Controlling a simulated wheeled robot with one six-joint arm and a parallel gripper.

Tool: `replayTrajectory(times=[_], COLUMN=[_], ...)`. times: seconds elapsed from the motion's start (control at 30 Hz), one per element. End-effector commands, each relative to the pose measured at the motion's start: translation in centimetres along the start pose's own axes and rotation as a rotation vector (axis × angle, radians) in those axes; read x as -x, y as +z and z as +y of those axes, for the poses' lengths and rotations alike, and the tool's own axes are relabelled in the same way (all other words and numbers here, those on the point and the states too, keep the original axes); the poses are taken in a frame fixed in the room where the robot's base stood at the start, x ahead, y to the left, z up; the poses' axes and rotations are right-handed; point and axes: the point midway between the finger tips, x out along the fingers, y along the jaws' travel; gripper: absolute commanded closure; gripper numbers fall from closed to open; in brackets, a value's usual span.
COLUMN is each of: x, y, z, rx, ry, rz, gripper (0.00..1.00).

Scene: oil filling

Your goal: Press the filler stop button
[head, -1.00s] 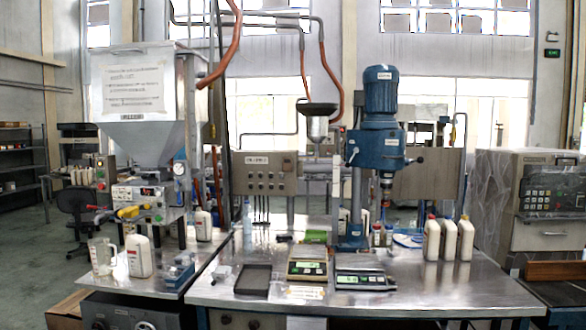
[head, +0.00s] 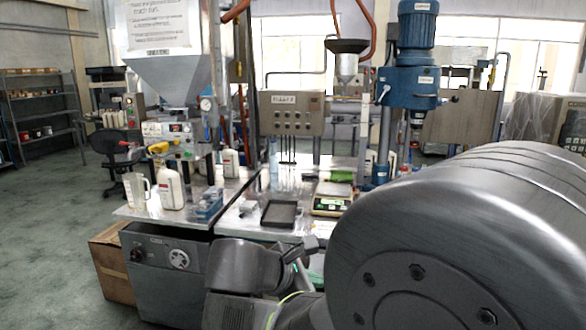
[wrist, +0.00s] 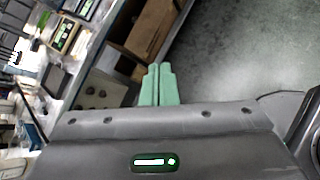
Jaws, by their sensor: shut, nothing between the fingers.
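The filler is a grey hopper machine (head: 175,75) at the left of the bench in the head view. Its front control panel (head: 168,131) carries small coloured buttons and yellow and red handles, with a round gauge beside it. The buttons are too small to tell which is the stop button. My gripper (wrist: 158,68) shows in the wrist view with its two green fingers shut together and empty. It is apart from the panel, over the area by the bench edge and floor. My arm covers the right foreground of the head view.
A white bottle (head: 172,189) and a clear jug (head: 140,191) stand below the panel. A black tray (head: 280,213) and a scale (head: 333,199) are on the bench. Floor at left is open.

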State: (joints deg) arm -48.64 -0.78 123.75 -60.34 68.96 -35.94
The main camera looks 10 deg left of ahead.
Motion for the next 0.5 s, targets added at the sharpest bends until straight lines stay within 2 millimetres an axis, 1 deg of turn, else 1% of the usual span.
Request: replayTrajectory(times=[0.03,0.07,0.1,0.17,0.2,0.27,0.3,0.33,0.4,0.5], x=[1.8,3.0,4.7,7.5,9.6,12.8,15.0,16.5,19.9,23.7], y=[-1.3,-1.9,-2.6,-4.0,-4.9,-6.3,-7.1,-7.7,-9.0,-10.3], z=[2.5,3.9,5.7,8.1,9.5,11.3,12.2,12.8,13.7,14.3], rx=[0.096,0.149,0.217,0.314,0.373,0.452,0.498,0.528,0.585,0.639], ry=[0.095,0.15,0.223,0.332,0.406,0.511,0.576,0.622,0.718,0.82], rz=[-0.023,-0.041,-0.069,-0.112,-0.143,-0.193,-0.225,-0.25,-0.303,-0.365], gripper=[1.0,1.0,1.0,1.0,1.0,1.0,1.0,1.0,1.0,1.0])
